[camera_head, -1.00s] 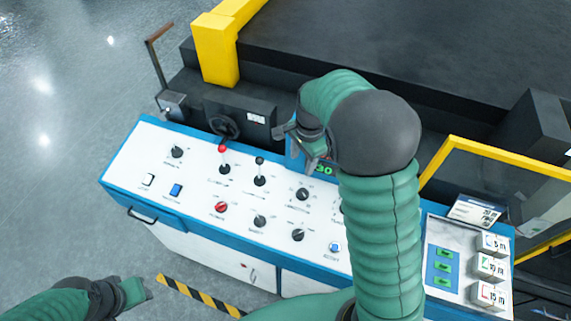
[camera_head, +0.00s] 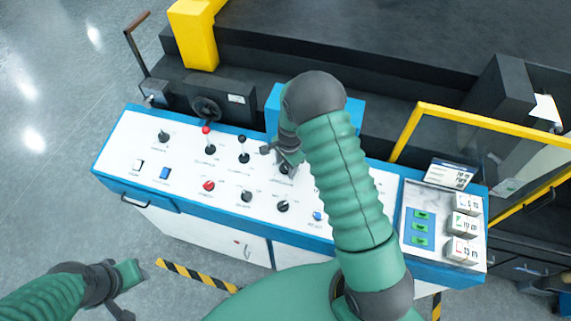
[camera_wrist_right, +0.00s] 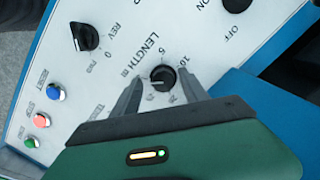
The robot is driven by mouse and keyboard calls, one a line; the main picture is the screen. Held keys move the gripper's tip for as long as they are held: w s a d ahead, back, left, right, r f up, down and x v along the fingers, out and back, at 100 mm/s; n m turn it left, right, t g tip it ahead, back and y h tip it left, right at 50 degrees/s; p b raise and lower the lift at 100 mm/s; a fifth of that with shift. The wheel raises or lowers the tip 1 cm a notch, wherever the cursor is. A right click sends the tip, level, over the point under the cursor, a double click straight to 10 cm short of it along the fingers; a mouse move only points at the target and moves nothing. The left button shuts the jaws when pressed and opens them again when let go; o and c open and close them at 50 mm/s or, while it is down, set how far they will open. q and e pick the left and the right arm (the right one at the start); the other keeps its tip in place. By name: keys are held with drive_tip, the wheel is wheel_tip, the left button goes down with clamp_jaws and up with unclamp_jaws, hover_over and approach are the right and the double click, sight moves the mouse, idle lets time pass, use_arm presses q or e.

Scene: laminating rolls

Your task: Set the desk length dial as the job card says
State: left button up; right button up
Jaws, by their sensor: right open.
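The length dial (camera_wrist_right: 162,77) is a round black knob on the white desk panel, labelled LENGTH m with numbers around it. In the right wrist view it lies between the two fingertips of my right gripper (camera_wrist_right: 158,84), which is open. I cannot tell whether the fingers touch it or which number it points to. In the head view my right gripper (camera_head: 281,156) is over the desk (camera_head: 110,160) and partly hides the dial. The job card (camera_head: 449,175) stands at the desk's back right; its print is too small to read. My left gripper (camera_head: 122,288) is off the desk's front left.
Other knobs, such as the black one (camera_wrist_right: 84,36) marked REV and 0, surround the dial. Two levers (camera_head: 209,140) stand behind. Blue, red and green buttons (camera_wrist_right: 41,120) sit nearby. Labelled white blocks (camera_head: 466,203) are at the right, near a yellow-framed guard (camera_head: 500,128).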

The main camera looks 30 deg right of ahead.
drive_tip(key=shift+w+f, duration=0.2)
drive_tip(key=shift+w, duration=0.15)
drive_tip(key=c, duration=0.6)
clamp_jaws()
use_arm(q)
drive_tip(key=shift+w+f, duration=0.1)
drive_tip(key=shift+w, duration=0.25)
